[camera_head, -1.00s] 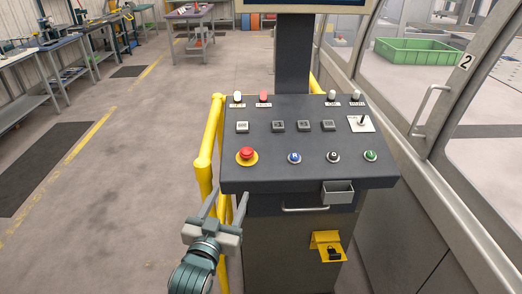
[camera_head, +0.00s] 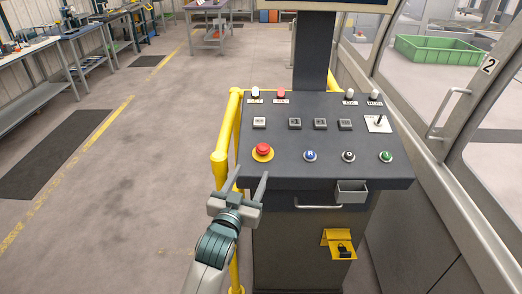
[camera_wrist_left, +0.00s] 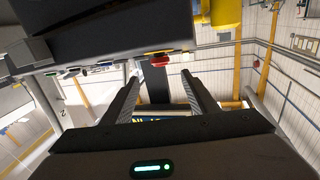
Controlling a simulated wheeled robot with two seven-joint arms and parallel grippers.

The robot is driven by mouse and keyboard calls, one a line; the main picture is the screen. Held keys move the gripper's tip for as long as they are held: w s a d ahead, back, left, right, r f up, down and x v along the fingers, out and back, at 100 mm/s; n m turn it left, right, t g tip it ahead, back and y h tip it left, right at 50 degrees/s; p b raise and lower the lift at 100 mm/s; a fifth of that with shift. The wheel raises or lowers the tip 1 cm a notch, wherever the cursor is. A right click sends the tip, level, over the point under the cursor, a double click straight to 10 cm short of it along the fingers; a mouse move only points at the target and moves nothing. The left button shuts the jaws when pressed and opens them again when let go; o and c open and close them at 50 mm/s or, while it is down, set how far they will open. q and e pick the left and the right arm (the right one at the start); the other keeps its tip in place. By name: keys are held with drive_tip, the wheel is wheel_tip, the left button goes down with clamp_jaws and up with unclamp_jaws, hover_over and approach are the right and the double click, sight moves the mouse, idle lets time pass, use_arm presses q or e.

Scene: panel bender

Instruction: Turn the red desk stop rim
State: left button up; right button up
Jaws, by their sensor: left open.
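The red desk stop (camera_head: 263,149) is a red mushroom button on a yellow round base at the left front of the dark sloped desk (camera_head: 275,173). In the left wrist view the red stop (camera_wrist_left: 160,60) shows above and between the fingers, farther off. My left gripper (camera_head: 247,178) is open and empty. In the head view its fingertips are just below the stop, near the desk's front left edge, apart from the button. The left wrist view shows both fingers (camera_wrist_left: 160,90) spread with nothing between them. My right gripper is not in view.
A yellow rail (camera_head: 221,158) stands left of the desk, close to my left gripper. Blue (camera_head: 310,156), black (camera_head: 348,156) and green (camera_head: 386,156) buttons lie right of the stop. A small grey tray (camera_head: 351,195) and handle (camera_head: 318,207) jut from the front.

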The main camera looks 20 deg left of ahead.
sight(261, 152)
use_arm(q)
drive_tip(key=w+p, duration=0.3)
drive_tip(key=w, duration=0.8)
drive_tip(key=shift+w+a, duration=0.15)
drive_tip(key=shift+w, duration=0.1)
drive_tip(key=c, duration=1.1)
